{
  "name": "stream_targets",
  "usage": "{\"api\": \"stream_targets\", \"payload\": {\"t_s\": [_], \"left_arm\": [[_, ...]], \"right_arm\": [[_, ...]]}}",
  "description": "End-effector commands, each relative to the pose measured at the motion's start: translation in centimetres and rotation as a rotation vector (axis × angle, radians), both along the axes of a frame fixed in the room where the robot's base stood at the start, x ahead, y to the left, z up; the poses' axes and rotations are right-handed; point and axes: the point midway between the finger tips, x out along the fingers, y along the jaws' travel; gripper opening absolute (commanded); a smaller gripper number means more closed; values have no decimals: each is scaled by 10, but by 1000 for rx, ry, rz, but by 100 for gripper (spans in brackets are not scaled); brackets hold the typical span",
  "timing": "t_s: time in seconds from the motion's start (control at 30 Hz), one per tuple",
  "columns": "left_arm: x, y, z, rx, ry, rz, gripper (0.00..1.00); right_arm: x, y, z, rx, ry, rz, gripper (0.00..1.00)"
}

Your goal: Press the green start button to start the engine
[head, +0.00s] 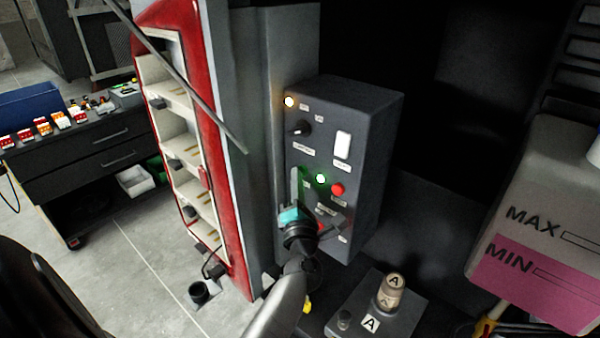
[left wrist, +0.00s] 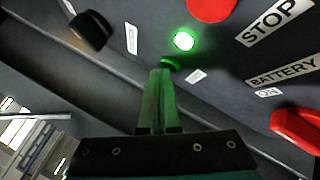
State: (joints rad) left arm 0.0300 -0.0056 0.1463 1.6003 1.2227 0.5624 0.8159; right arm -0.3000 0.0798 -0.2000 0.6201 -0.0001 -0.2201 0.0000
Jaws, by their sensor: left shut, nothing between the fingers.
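The control panel (head: 365,120) is a dark grey box on a post. A bright green lamp (head: 320,178) glows on its face, also in the left wrist view (left wrist: 183,41). A dark green button (left wrist: 170,62) sits just below the lamp in the left wrist view, partly hidden by my fingertips. My left gripper (head: 296,178) is shut and empty, its fingers pointing at the panel. In the left wrist view its fingertips (left wrist: 164,73) overlap the button's lower edge; I cannot tell whether they touch. My right gripper is not in view.
A red STOP button (head: 338,190) is right of the lamp. A red BATTERY switch (left wrist: 296,127) and a black knob (left wrist: 91,30) are nearby. A red-framed shelf (head: 215,170) stands left of the panel. A pink-filled tank (head: 535,280) is at right.

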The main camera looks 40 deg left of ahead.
Motion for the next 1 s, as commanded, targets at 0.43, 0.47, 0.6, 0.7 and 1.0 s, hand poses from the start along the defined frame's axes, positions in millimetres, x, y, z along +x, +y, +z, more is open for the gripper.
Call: {"api": "stream_targets", "payload": {"t_s": [0.43, 0.47, 0.6, 0.7, 1.0], "left_arm": [[-2, 0, 1, 1, 0, -2, 0], [-3, 0, 1, 1, 0, -2, 0], [-11, 0, 1, 1, 0, -2, 0], [-16, 1, 1, 1, 0, -2, 0], [-18, 1, 0, 0, 0, -1, 0]], "right_arm": [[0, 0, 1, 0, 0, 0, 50], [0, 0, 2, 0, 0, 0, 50], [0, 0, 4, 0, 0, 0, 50], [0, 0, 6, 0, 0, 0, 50], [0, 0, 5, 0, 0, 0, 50]]}}
